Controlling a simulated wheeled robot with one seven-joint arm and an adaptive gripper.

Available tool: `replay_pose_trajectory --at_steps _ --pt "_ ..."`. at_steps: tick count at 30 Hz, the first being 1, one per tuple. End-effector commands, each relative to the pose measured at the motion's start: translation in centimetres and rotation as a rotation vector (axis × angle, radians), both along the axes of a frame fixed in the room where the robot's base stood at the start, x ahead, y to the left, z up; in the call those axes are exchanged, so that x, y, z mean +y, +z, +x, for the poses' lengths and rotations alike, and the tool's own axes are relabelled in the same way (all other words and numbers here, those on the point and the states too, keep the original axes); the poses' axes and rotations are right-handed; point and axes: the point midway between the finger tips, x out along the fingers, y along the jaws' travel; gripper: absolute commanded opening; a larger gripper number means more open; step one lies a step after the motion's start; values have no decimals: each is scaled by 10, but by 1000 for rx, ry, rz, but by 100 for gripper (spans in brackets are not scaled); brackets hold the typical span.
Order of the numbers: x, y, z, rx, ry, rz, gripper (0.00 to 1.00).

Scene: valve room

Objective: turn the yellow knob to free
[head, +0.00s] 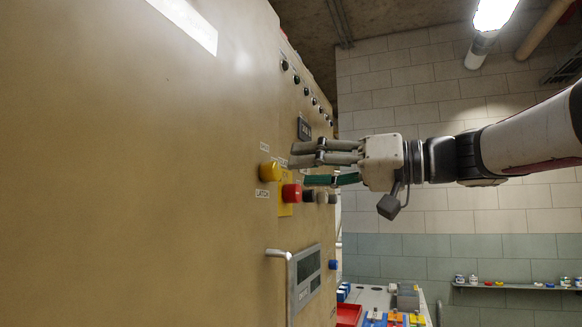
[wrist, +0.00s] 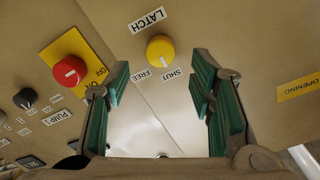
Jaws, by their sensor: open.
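The yellow knob (head: 270,171) sticks out from the tan cabinet front in the head view. In the wrist view the yellow knob (wrist: 160,48) is at top centre, with a LATCH label (wrist: 148,20) above it, FREE (wrist: 141,76) at lower left and SHUT (wrist: 170,75) at lower right.
A red knob (wrist: 70,71) on a yellow plate (wrist: 84,46) sits beside the yellow knob. Several black knobs (wrist: 25,98) lie farther left. A panel handle (head: 284,256) juts out below. A bench (head: 372,300) with a red tray (head: 348,315) stands lower right.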

Motion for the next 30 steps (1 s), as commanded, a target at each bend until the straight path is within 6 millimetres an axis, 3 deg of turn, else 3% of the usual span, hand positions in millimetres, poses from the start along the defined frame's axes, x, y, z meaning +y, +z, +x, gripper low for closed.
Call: replay_pose_trajectory --at_steps 3,9,22,28,30 --pt "22 1 7 1 4 0 50" --pt "45 0 17 2 2 -1 50" --pt "53 -1 21 1 0 -1 50" --pt "53 -1 21 1 0 -1 7" --pt "53 -1 21 1 0 -1 1"
